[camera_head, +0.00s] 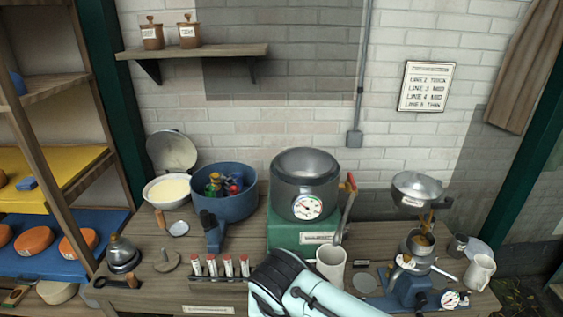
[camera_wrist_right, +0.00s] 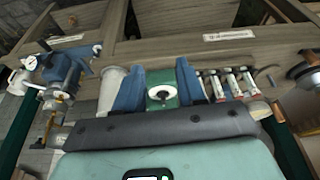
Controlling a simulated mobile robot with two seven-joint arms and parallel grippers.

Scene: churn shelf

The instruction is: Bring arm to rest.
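My right arm (camera_head: 310,292) comes in at the bottom of the head view, mint green with a dark grey joint, in front of the bench. Its fingers do not show clearly there. In the right wrist view my right gripper (camera_wrist_right: 157,78) shows as two blue fingers standing apart, with nothing held between them. A green block with a round pale fitting (camera_wrist_right: 161,92) shows behind the gap. I cannot tell the distance to it. My left arm and left gripper are out of view.
Close to the arm are a cream mug (camera_head: 331,265), a rack of red-capped tubes (camera_head: 222,270) and a green-based churn (camera_head: 300,232). A blue-based machine (camera_head: 408,288) stands to the right. A blue tub (camera_head: 232,205) stands behind left. The bench is crowded.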

